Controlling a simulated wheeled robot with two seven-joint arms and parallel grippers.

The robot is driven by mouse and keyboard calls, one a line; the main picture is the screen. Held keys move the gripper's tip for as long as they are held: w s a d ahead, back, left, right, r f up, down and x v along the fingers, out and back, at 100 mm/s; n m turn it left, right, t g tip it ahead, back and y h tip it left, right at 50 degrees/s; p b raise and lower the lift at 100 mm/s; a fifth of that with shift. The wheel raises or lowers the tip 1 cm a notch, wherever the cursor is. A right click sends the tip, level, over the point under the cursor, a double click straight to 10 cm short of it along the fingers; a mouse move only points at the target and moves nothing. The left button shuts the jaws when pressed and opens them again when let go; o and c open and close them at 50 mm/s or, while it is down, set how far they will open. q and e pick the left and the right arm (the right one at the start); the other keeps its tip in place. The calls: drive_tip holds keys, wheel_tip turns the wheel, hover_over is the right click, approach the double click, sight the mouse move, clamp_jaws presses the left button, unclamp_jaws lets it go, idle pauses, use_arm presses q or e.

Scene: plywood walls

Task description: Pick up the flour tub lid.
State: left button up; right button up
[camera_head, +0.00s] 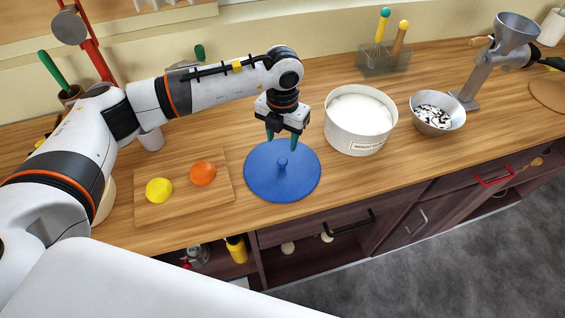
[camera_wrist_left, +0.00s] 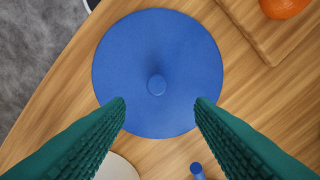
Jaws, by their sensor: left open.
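The flour tub lid (camera_head: 262,178) is a blue disc with a small round knob in its middle. It lies flat on the wooden counter near its front edge. My left gripper (camera_head: 283,143) is above the lid's far part, pointing down, with its green fingers apart and empty. In the left wrist view the lid (camera_wrist_left: 170,50) shows whole but for its near rim by the fingertips. The knob (camera_wrist_left: 156,85) lies ahead of the gap between the open fingers (camera_wrist_left: 160,108). The white flour tub (camera_head: 358,135) stands uncovered right of the lid. My right gripper is not in view.
A wooden board (camera_head: 222,187) with a yellow fruit (camera_head: 159,190) and an orange one (camera_head: 203,173) lies left of the lid. A metal bowl (camera_head: 437,113) and a grinder (camera_head: 485,70) stand at the right. Drawers with handles are below the counter.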

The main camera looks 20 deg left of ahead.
sight(282, 160)
use_arm(q)
drive_tip(key=shift+f, duration=0.95)
drive_tip(key=f+p, duration=0.2)
drive_tip(key=f, duration=0.1)
drive_tip(key=f+p, duration=0.1)
drive_tip(key=shift+s+d+f, duration=0.1)
drive_tip(key=shift+s+f, duration=0.25)
drive_tip(key=shift+f, duration=0.4)
drive_tip(key=shift+c, duration=0.6)
drive_tip(key=c, duration=0.9)
drive_tip(key=shift+c, duration=0.2)
drive_tip(key=shift+w+r, duration=0.1)
